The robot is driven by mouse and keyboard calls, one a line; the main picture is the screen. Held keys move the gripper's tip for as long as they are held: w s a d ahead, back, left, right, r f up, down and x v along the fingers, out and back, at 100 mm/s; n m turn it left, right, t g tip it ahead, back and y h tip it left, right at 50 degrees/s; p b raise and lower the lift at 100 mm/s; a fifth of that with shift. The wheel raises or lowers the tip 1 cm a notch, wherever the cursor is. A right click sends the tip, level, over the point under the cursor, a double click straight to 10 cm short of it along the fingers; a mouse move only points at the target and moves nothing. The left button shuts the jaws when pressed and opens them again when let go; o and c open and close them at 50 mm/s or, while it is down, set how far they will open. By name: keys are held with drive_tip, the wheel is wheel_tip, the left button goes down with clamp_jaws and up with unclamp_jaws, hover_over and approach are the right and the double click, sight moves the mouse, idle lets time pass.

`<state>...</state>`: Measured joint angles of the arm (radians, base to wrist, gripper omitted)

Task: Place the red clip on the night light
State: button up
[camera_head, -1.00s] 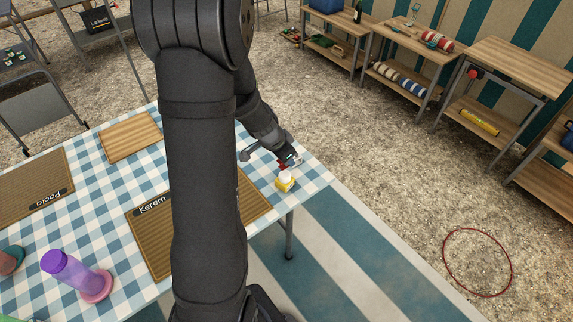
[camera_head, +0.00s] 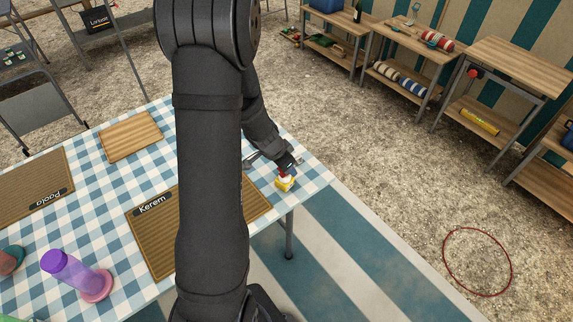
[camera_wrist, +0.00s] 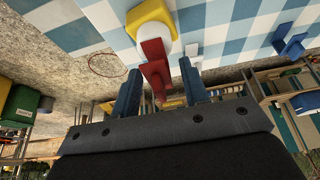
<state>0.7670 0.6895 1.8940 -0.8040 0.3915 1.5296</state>
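The night light is a yellow base with a white top (camera_head: 284,183), standing near the right corner of the checked table. It also shows at the top of the wrist view (camera_wrist: 150,14). The red clip (camera_wrist: 154,62) is in front of the white top in the wrist view and appears to meet it. Whether it grips the light cannot be seen. In the head view the clip is a small red patch beside the light. My gripper (camera_wrist: 159,72) has its blue fingers on both sides of the clip, with a visible gap at the right finger.
A grey object (camera_head: 250,160) lies by my wrist. The table's right edge is close to the light.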

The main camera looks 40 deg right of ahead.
drive_tip(key=shift+r, duration=0.1)
drive_tip(key=shift+r, duration=0.3)
drive_tip(key=v, duration=1.1)
drive_tip(key=shift+a+r, duration=0.2)
drive_tip(key=shift+a, duration=0.05)
drive_tip(key=shift+f, duration=0.15)
drive_tip(key=x, duration=1.2)
